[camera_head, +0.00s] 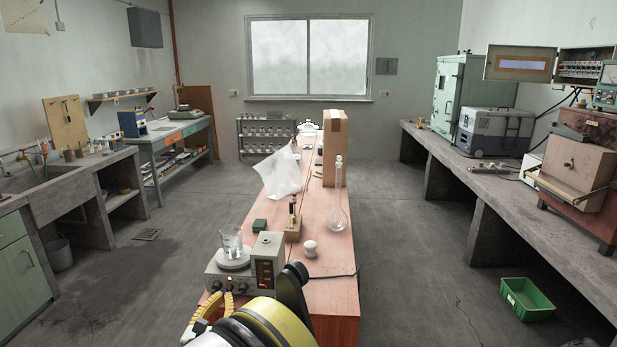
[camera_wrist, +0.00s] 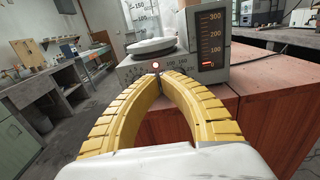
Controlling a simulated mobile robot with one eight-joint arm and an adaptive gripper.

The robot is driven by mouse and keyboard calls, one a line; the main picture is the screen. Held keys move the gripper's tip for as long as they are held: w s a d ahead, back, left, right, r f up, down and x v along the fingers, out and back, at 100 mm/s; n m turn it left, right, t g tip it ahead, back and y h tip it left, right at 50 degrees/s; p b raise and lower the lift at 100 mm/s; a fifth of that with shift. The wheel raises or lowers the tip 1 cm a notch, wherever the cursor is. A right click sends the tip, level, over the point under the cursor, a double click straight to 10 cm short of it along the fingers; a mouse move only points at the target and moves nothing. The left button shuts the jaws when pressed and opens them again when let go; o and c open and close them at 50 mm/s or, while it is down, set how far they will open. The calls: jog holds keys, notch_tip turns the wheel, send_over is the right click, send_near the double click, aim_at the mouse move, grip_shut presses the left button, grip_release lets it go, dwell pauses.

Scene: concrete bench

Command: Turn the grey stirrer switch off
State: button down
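The grey stirrer (camera_head: 245,262) stands at the near end of the wooden bench, with a glass beaker (camera_head: 231,242) on its round plate. In the wrist view the stirrer's front (camera_wrist: 135,70) fills the top middle. A small white round spot with a red ring (camera_wrist: 156,65) shows on that front, just beyond my fingertips; I cannot tell whether it is the switch. A dark scale panel (camera_wrist: 212,40) with a red lit mark is to its right. My gripper (camera_wrist: 162,78) has yellow ribbed fingers that arch together at the tips, with nothing seen between them. Whether they touch the stirrer is unclear.
On the bench behind the stirrer are a small green box (camera_head: 259,225), a white knob-like item (camera_head: 310,249), a tall glass flask (camera_head: 338,215) and a cardboard box (camera_head: 334,150). A dark cable (camera_head: 335,275) runs right from the stirrer. A green crate (camera_head: 526,298) is on the floor.

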aim_at(233, 282)
jog(key=w, duration=0.3)
jog(key=shift+w+d, duration=0.15)
jog(key=shift+w, duration=0.2)
jog(key=shift+w+b, duration=0.3)
jog(key=shift+w, duration=0.25)
jog(key=shift+f+b, duration=0.25)
jog(key=shift+b, duration=0.2)
